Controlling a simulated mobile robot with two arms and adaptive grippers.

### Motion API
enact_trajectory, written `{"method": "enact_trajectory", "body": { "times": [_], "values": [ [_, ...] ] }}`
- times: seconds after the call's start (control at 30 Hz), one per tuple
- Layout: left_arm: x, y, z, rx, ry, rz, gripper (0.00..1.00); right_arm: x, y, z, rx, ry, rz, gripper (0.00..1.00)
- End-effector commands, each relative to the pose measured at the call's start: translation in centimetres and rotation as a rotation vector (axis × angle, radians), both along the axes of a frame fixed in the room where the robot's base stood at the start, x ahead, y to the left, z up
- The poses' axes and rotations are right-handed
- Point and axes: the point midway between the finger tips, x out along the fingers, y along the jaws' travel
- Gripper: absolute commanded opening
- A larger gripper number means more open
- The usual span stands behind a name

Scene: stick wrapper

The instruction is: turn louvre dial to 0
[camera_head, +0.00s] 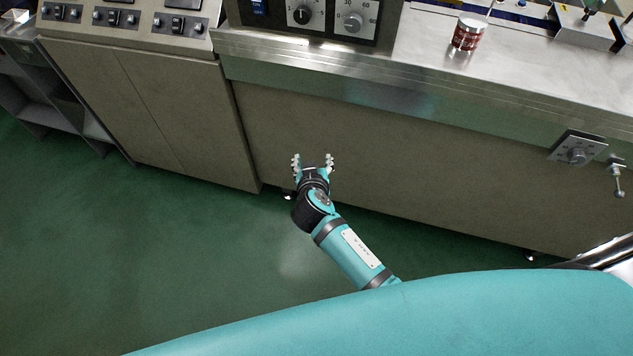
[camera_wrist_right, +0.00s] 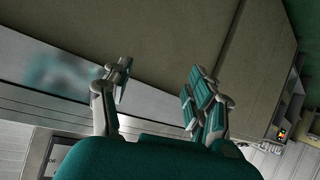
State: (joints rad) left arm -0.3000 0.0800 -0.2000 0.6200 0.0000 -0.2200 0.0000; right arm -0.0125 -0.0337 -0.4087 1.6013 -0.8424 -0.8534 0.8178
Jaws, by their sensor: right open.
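Two round dials sit on the dark control panel at the top of the head view. The right dial (camera_head: 352,22) is grey, with marks such as 30 and 60 around it. The left dial (camera_head: 301,15) has a dark knob. Another grey dial (camera_head: 576,156) is on a plate on the machine's front at right. Which is the louvre dial I cannot tell for sure. My right gripper (camera_head: 312,162) is open and empty in front of the machine's lower panel, well below the panel dials. It also shows open in the right wrist view (camera_wrist_right: 157,78). My left gripper is not in view.
A steel ledge (camera_head: 290,50) runs along the machine above my right gripper. A red and white can (camera_head: 468,33) stands on the worktop. A small lever (camera_head: 617,180) hangs at the right. Green floor (camera_head: 150,260) is clear at left. Switch panels (camera_head: 116,18) are at upper left.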

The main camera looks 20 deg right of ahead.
Motion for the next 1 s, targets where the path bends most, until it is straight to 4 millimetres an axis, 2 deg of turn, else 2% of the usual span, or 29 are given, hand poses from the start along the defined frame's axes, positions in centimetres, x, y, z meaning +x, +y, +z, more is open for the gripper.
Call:
{"method": "enact_trajectory", "body": {
  "times": [0.2, 0.4, 1.0],
  "values": [
    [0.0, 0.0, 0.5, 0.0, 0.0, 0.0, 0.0, -1.5, 0.0, -3.7, -0.014, 0.088, 0.047, 0.59],
    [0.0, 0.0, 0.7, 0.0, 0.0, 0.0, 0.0, -2.4, -0.1, -5.7, -0.019, 0.131, 0.071, 0.59],
    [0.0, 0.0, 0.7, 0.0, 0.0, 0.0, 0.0, -2.6, -0.1, -6.2, -0.02, 0.143, 0.078, 0.59]
  ]
}}
